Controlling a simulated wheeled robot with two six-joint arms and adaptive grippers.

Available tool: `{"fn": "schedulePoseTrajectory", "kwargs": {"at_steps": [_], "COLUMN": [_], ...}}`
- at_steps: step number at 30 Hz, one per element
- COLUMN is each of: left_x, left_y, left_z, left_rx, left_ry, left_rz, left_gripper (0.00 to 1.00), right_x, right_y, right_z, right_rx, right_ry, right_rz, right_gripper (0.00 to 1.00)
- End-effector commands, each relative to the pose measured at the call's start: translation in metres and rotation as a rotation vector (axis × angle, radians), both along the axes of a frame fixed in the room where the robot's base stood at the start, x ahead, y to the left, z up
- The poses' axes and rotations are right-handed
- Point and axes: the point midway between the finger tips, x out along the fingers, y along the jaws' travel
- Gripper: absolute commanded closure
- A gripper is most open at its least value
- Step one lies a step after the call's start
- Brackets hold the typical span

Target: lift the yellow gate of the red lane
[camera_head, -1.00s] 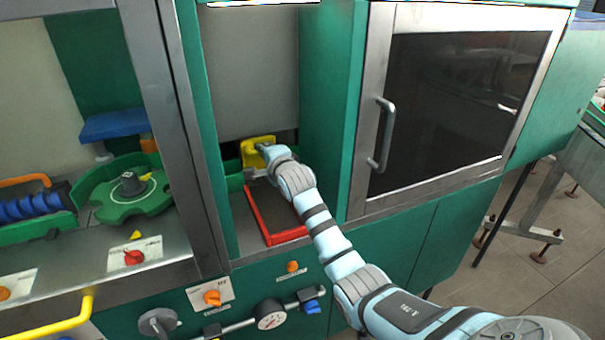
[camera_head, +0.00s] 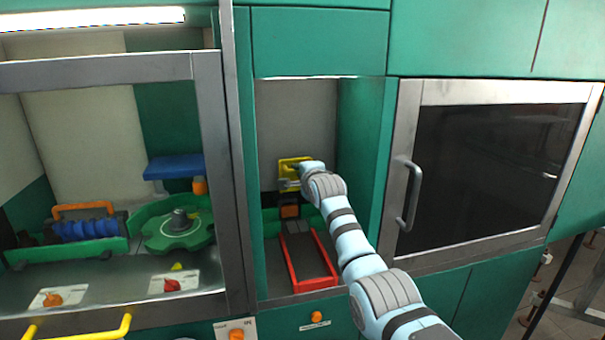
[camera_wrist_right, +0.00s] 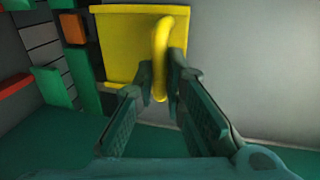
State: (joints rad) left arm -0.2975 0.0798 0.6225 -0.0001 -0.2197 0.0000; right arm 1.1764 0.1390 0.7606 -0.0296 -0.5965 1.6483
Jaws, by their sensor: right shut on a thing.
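The yellow gate (camera_head: 289,164) is a plate with a loop handle, up against the pale back wall of the alcove. It hangs clear above the red lane (camera_head: 326,283), whose red rails lie on the alcove floor. My right gripper (camera_head: 298,182) reaches in from the right at the gate. In the right wrist view the gate (camera_wrist_right: 112,45) fills the upper middle, and the right gripper (camera_wrist_right: 166,88) has its fingers closed around the yellow loop handle (camera_wrist_right: 160,50). My left gripper is not in view.
An orange block (camera_head: 290,210) shows below the gate, behind the lane. A green side wall (camera_head: 365,150) stands close to the right of my arm. A steel post (camera_head: 233,180) bounds the left. A dark glass door (camera_head: 470,160) with a handle is further right.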

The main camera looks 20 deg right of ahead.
Motion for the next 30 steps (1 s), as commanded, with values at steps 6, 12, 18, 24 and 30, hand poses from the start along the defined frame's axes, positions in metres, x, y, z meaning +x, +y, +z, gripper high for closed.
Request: {"fn": "schedulePoseTrajectory", "kwargs": {"at_steps": [6, 12, 18, 24, 30], "left_x": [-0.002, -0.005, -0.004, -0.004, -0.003], "left_y": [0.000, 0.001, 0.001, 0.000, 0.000], "left_z": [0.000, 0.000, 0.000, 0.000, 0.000], "left_rx": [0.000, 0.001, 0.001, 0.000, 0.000], "left_ry": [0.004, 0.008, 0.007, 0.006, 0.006], "left_rz": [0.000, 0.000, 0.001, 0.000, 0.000], "left_gripper": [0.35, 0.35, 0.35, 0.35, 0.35], "right_x": [0.001, 0.001, -0.009, -0.047, -0.094], "right_y": [0.000, 0.000, 0.002, 0.007, 0.013], "right_z": [0.007, 0.005, 0.007, 0.014, 0.024], "right_rx": [-0.002, -0.001, -0.002, -0.002, -0.002], "right_ry": [-0.015, -0.011, -0.012, -0.011, -0.011], "right_rz": [0.000, 0.001, 0.000, 0.000, -0.001], "right_gripper": [0.69, 0.69, 0.69, 0.69, 0.69]}}
